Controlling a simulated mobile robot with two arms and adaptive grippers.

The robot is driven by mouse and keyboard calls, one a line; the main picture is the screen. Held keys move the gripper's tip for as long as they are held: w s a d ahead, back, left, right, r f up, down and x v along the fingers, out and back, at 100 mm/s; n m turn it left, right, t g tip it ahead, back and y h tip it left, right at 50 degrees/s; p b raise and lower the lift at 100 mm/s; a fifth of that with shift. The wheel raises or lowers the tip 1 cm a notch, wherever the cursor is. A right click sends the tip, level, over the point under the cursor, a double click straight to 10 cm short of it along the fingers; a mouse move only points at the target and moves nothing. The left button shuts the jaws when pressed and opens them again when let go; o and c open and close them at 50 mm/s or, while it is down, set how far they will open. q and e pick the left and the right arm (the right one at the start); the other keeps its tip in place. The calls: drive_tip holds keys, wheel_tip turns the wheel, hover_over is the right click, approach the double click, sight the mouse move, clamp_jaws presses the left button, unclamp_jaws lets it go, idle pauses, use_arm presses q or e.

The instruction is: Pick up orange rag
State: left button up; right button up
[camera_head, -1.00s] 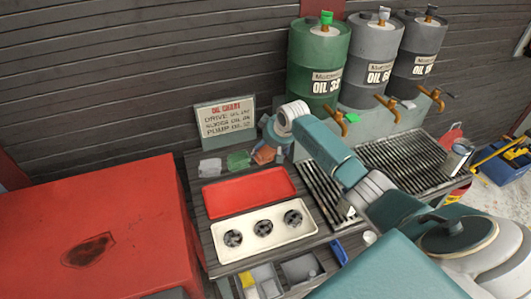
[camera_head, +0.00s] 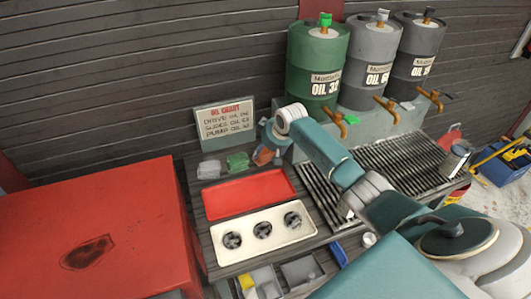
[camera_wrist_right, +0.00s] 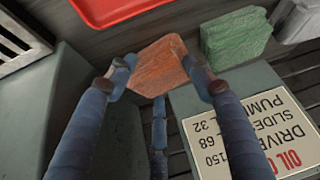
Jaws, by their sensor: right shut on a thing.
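The orange rag (camera_head: 262,156) is a small block-like folded cloth at the back of the bench, partly hidden by my right gripper in the head view. In the right wrist view the orange rag (camera_wrist_right: 157,67) lies between the two blue fingers of my right gripper (camera_wrist_right: 159,65). The fingers are shut on it, one at each side. In the head view my right gripper (camera_head: 271,145) reaches down over the rag from the right. I cannot tell whether the rag is clear of the bench. My left gripper is not in view.
A green rag (camera_head: 237,161) and a grey-white one (camera_head: 209,169) lie to the left. The oil chart sign (camera_head: 224,120) stands behind. A red tray (camera_head: 249,193) and a cream tray (camera_head: 262,253) lie in front. Oil drums (camera_head: 317,60) stand at the right.

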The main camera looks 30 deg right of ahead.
sight(265, 152)
wheel_tip(265, 152, up, 20)
drive_tip(key=b, duration=0.2)
drive_tip(key=shift+b, duration=0.35)
drive_tip(key=shift+f, duration=0.1)
drive_tip(key=shift+w+a, duration=0.1)
drive_tip(key=shift+c, duration=0.6)
